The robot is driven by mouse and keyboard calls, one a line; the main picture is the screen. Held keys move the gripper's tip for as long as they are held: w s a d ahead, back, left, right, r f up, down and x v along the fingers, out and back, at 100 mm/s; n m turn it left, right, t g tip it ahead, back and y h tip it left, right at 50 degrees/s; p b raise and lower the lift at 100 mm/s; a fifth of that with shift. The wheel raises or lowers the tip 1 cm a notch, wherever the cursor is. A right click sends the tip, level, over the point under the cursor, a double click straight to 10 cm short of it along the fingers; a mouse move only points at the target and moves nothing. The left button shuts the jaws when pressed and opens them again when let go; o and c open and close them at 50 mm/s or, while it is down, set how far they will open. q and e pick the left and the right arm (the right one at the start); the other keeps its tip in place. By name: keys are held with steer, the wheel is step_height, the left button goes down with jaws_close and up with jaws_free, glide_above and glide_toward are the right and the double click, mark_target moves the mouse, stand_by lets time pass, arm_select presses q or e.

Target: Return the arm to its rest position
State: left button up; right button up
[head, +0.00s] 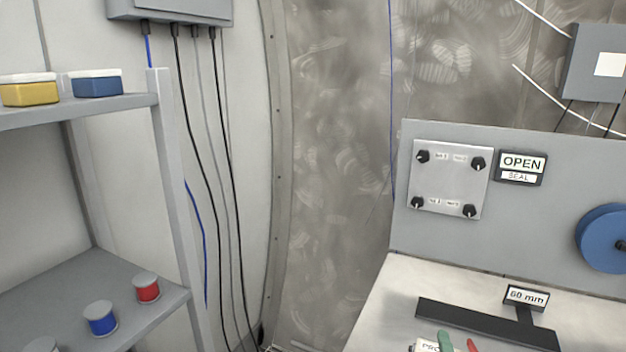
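Neither of my arms shows in the head view, and neither gripper is in the picture. I cannot see what pose the arms have or whether they hold anything.
A grey shelf (95,105) at left bears yellow (30,92) and blue (97,85) boxes; red (146,289) and blue (101,319) spools stand below. At right, a bench (390,320) carries a black bar (480,322) before a panel (455,235). Cables (215,190) hang left of centre.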

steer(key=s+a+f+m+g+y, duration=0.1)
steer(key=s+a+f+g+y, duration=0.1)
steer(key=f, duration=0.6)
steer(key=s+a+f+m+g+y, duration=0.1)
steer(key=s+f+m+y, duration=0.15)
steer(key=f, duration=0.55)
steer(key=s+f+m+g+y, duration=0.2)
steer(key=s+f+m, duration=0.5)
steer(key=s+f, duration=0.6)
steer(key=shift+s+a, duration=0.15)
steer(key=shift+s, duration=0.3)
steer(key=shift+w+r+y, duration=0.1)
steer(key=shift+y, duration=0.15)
